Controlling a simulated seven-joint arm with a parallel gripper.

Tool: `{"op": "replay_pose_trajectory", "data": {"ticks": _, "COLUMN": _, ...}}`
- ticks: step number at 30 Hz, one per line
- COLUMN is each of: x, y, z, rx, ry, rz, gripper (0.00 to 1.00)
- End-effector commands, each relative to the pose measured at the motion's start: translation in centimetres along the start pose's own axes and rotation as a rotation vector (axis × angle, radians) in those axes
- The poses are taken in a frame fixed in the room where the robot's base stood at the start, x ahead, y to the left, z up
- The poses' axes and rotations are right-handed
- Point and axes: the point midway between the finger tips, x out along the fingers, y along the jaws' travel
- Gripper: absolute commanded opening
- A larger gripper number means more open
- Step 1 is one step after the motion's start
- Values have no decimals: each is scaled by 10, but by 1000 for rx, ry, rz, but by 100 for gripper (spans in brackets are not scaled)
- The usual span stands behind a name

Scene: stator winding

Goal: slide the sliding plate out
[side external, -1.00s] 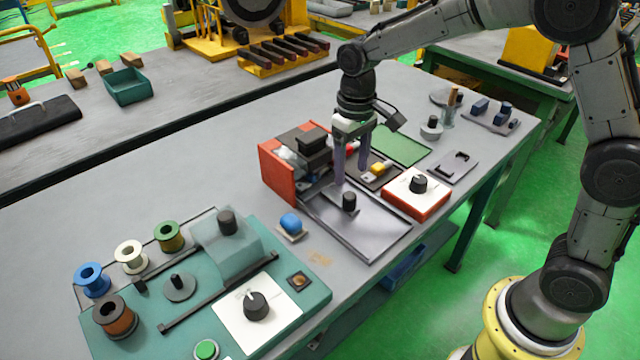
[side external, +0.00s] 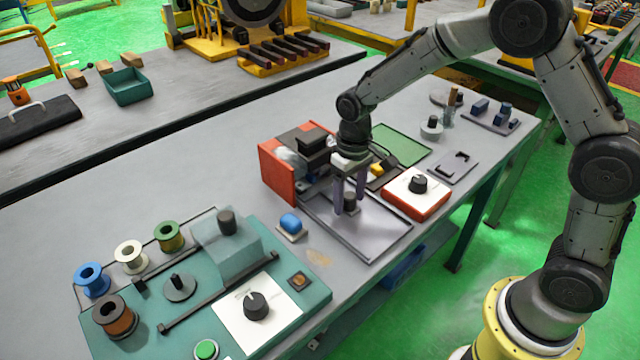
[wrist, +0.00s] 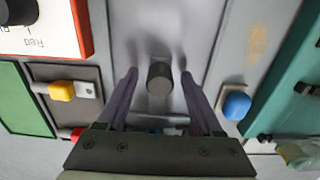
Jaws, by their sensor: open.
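The sliding plate (side external: 375,232) is a flat grey metal sheet in a low-rimmed tray in front of the orange-sided machine (side external: 278,172). A dark round knob (side external: 350,203) stands upright on it. My gripper (side external: 349,208) is over the plate, pointing down, with its two purple-grey fingers open on either side of the knob. In the wrist view the knob (wrist: 160,76) shows between and just beyond the fingertips, with a gap on both sides. I cannot tell from the frames whether a finger touches the plate.
An orange box with a black dial (side external: 416,190) stands close on the right. A blue button (side external: 291,223) sits to the left of the plate. A teal winding station (side external: 180,325) with several spools lies at the front left. The table's front edge is near the plate.

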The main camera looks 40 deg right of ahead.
Motion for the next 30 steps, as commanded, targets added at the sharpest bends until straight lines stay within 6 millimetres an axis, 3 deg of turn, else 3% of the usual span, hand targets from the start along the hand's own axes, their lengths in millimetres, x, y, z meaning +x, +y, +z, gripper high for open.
{"op": "replay_pose_trajectory", "data": {"ticks": 3, "x": 0, "y": 0, "z": 0, "rx": 0, "ry": 0, "rz": 0, "gripper": 64}}
{"op": "replay_pose_trajectory", "data": {"ticks": 12, "x": 0, "y": 0, "z": 0, "rx": 0, "ry": 0, "rz": 0, "gripper": 10}}
{"op": "replay_pose_trajectory", "data": {"ticks": 30, "x": -1, "y": 0, "z": 22, "rx": 0, "ry": -1, "rz": 0, "gripper": 9}}
